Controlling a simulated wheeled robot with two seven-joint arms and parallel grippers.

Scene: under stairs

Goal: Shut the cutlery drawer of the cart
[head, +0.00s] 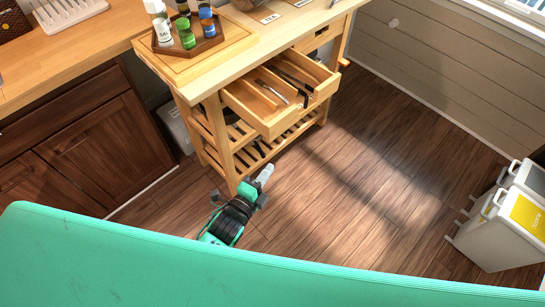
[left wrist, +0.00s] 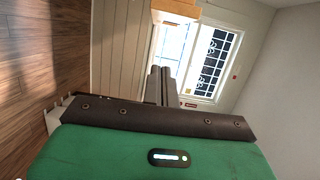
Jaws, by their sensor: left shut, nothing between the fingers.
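The wooden cart (head: 196,92) stands at the centre top in the head view. Its cutlery drawer (head: 275,122) is pulled out, with a fork, dark-handled cutlery and dividers inside. My left gripper (head: 267,172) is shut and empty, below and in front of the drawer, apart from it. In the left wrist view the left gripper's fingers (left wrist: 160,85) are together and point toward a window. A piece of light wood (left wrist: 176,8) shows at the top edge there; I cannot tell which part of the cart it is. My right gripper is not in view.
An octagonal tray (head: 188,48) with several jars stands on the cart top. A dark wooden cabinet (head: 85,150) is to the left. Grey bins (head: 495,235) with a yellow label stand at the right. The wooden floor (head: 370,190) between cart and bins is clear.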

